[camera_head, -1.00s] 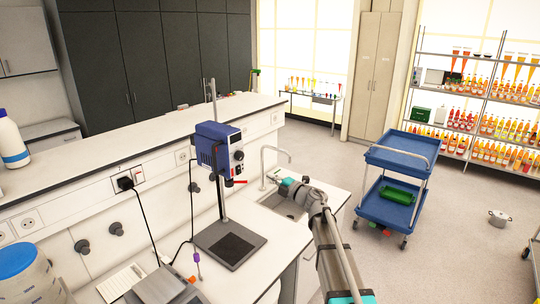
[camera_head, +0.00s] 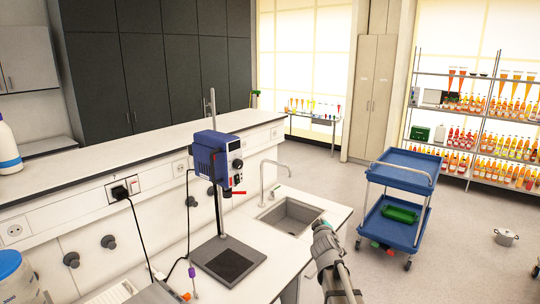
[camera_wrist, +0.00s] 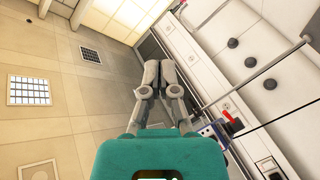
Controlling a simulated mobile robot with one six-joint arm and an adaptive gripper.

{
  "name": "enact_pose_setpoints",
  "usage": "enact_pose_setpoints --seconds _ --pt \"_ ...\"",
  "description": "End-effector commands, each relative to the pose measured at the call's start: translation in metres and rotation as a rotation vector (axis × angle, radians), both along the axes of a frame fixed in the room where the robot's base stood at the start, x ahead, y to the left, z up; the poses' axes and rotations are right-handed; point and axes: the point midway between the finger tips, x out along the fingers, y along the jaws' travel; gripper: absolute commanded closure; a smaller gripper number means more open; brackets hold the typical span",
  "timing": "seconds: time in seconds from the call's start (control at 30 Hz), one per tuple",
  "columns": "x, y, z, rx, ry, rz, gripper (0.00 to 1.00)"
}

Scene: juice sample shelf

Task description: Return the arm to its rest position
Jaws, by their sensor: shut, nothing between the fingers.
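My gripper (camera_wrist: 160,76) shows in the wrist view with its two grey fingers together and nothing between them. It points toward the upper part of the room, with ceiling panels at the left and the bench wall at the right. In the head view part of my arm is at the bottom, right of the middle, in front of the bench edge. The gripper's fingers cannot be made out in that view.
A blue stirrer (camera_head: 212,160) on a stand is on the white bench, left of the sink (camera_head: 290,217). A blue cart (camera_head: 402,170) stands on the floor to the right, with a juice shelf (camera_head: 470,112) behind.

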Motion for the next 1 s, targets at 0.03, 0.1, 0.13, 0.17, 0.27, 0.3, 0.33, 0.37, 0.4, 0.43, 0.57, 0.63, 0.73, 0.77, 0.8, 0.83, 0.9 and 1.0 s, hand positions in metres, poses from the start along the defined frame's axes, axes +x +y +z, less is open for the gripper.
enact_pose_setpoints --seconds 0.03,0.1,0.13,0.17,0.27,0.3,0.33,0.37,0.4,0.43,0.57,0.63,0.73,0.77,0.8,0.83,0.9,1.0 --pt "-0.011 -0.007 -0.018 0.034 0.043 -0.041 1.00" --pt "-0.024 -0.016 -0.037 0.087 0.108 -0.099 1.00" --pt "-0.030 -0.019 -0.045 0.109 0.137 -0.124 1.00" --pt "-0.036 -0.022 -0.054 0.129 0.165 -0.147 1.00" --pt "-0.058 -0.030 -0.082 0.203 0.267 -0.222 1.00" --pt "-0.067 -0.032 -0.094 0.231 0.308 -0.250 1.00" --pt "-0.074 -0.033 -0.102 0.253 0.341 -0.271 1.00" --pt "-0.082 -0.034 -0.110 0.274 0.373 -0.291 1.00" --pt "-0.092 -0.035 -0.122 0.302 0.417 -0.317 1.00" --pt "-0.100 -0.036 -0.130 0.322 0.450 -0.336 1.00" --pt "-0.137 -0.033 -0.164 0.409 0.600 -0.410 1.00" --pt "-0.158 -0.030 -0.180 0.453 0.684 -0.443 1.00" --pt "-0.189 -0.023 -0.202 0.512 0.808 -0.487 1.00" --pt "-0.199 -0.020 -0.208 0.528 0.846 -0.498 1.00" --pt "-0.212 -0.016 -0.216 0.551 0.897 -0.513 1.00" --pt "-0.221 -0.013 -0.221 0.565 0.935 -0.522 1.00" --pt "-0.242 -0.006 -0.231 0.598 1.020 -0.541 1.00" --pt "-0.268 0.003 -0.241 0.635 1.125 -0.560 1.00"
